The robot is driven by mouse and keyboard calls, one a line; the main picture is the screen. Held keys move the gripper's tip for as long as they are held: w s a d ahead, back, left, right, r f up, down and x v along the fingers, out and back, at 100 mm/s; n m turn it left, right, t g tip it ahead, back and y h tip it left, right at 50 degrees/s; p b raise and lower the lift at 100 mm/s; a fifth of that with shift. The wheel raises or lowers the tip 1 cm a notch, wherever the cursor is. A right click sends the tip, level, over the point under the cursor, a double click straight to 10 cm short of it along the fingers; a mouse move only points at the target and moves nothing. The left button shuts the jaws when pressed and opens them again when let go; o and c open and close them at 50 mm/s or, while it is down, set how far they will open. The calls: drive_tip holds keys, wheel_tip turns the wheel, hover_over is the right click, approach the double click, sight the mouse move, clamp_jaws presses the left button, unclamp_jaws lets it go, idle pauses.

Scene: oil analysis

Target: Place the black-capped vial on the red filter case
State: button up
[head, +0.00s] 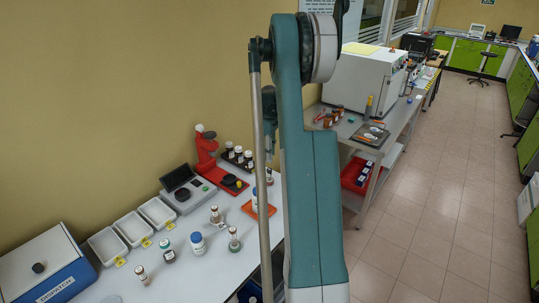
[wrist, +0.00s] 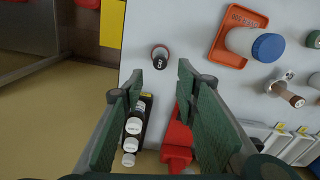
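A small dark-capped vial (wrist: 160,57) stands upright on the pale table near its edge in the wrist view, just beyond my fingertips. My gripper (wrist: 160,82) is open and empty, with its two green fingers wide apart. In the head view my arm hides the gripper. An orange-red tray (wrist: 224,52) with lettering on its rim lies right of the vial, with a blue-capped bottle (wrist: 255,43) on it. In the head view this tray (head: 271,210) is partly hidden by my arm. I cannot tell for sure whether it is the filter case.
A red device (wrist: 177,140) and a black rack of vials (wrist: 148,101) lie between and below my fingers. In the head view, white trays (head: 107,246), a blue box (head: 50,268) and several bottles stand on the bench. The table edge is close left of the vial.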

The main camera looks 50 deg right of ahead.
idle(0.4)
drive_tip(key=a+r+t, duration=0.1)
drive_tip(key=a+r, duration=0.6)
drive_tip(key=a, duration=0.5)
drive_tip(key=s+a+r+m+t+h, duration=0.1)
drive_tip(key=a+r, duration=0.5)
drive_tip(key=a, duration=0.7)
drive_tip(key=a+r+t, duration=0.1)
drive_tip(key=a+r, duration=0.6)
drive_tip(key=a, duration=0.5)
drive_tip(key=s+a+f+t, duration=0.1)
drive_tip(key=s+a+t, duration=0.1)
drive_tip(key=s+a, duration=0.8)
drive_tip(key=s+a+f+m+t+y, duration=0.1)
drive_tip(key=s+a+t, duration=0.1)
drive_tip(key=s+a, duration=0.9)
drive_tip(key=a, duration=0.7)
